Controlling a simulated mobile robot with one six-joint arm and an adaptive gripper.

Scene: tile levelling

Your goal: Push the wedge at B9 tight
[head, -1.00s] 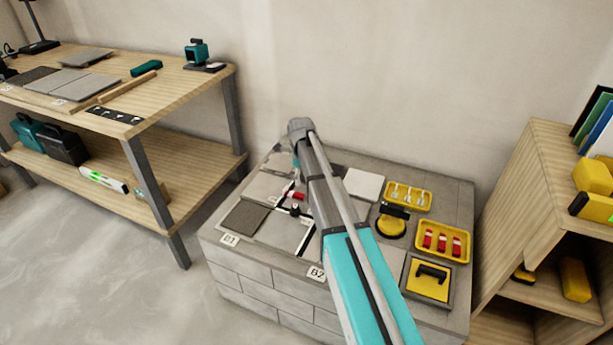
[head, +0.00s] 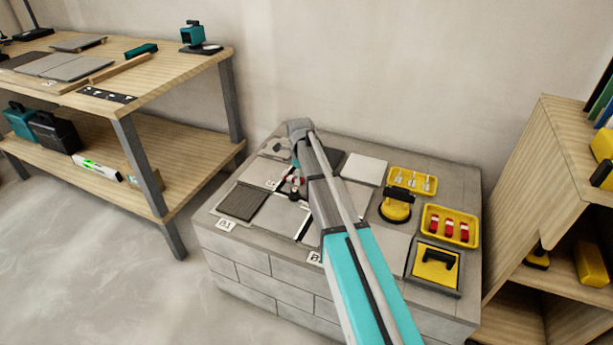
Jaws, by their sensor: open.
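No B9 label is readable; the plinth labels I see are B1 (head: 225,225) and a partly covered one starting with B (head: 315,257). A small red wedge-like piece (head: 293,181) sits at a tile joint beside my arm, with a small black piece (head: 294,195) just in front of it. Whether the red piece is the wedge at B9, and how tight it sits, I cannot tell. My arm reaches over the tiles and covers their middle. My gripper is hidden behind the arm.
On the plinth's right are a yellow tray of pale clips (head: 411,181), a yellow tray of red wedges (head: 450,226), a yellow suction cup (head: 396,207) and a yellow-black tool (head: 436,265). A workbench (head: 150,85) stands left, a shelf (head: 550,150) right.

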